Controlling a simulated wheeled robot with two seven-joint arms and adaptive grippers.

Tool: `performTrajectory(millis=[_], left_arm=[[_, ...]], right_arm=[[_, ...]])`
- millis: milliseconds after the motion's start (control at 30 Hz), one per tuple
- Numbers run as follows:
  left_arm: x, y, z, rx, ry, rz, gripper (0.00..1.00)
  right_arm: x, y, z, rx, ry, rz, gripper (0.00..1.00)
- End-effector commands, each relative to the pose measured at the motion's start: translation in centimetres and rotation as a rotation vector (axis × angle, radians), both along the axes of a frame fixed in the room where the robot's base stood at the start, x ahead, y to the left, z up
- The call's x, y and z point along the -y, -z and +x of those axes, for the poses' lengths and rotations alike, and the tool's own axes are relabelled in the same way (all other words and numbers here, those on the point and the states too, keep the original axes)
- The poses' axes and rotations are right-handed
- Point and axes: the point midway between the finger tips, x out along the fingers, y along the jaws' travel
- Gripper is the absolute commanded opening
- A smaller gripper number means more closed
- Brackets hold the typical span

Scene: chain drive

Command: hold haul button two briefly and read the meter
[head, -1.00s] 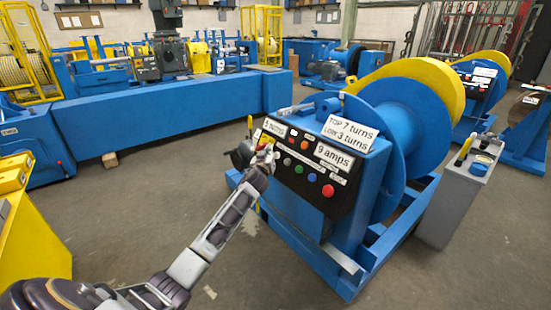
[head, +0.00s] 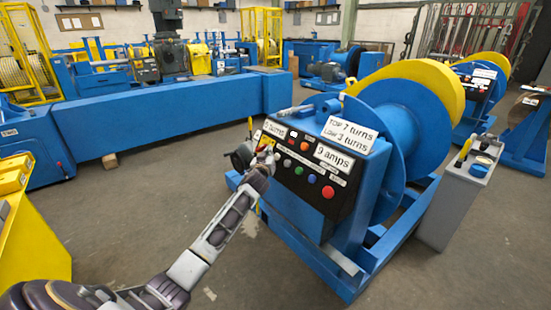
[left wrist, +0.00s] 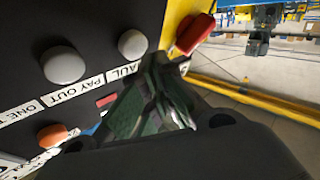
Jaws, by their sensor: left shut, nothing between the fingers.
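The black control panel (head: 335,206) sits on the front of the blue winch (head: 404,125). My left gripper (head: 262,162) is shut and empty at the panel's left side. In the left wrist view its dark fingers (left wrist: 155,105) partly cover a label ending in "AUL". Two grey buttons, one (left wrist: 132,43) by that label and one (left wrist: 64,65) by "PAY OUT", show uncovered. I cannot tell whether the fingertips touch the panel.
A sign (head: 350,134) reads top 7 turns, low 3 turns. A red button (head: 328,192) is low on the panel. A grey pedestal (head: 450,205) stands to the right. Yellow equipment (head: 35,240) is at the left. Open floor lies between.

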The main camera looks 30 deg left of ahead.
Motion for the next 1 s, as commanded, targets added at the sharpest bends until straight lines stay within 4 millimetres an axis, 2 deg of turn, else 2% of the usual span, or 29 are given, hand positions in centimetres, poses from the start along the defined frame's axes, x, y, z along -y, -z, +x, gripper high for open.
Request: performTrajectory(millis=[1000], left_arm=[[0.31,0.35,0.70,0.000,0.000,0.000,0.00]], right_arm=[[-0.04,0.42,0.01,0.000,0.000,0.001,0.52]])
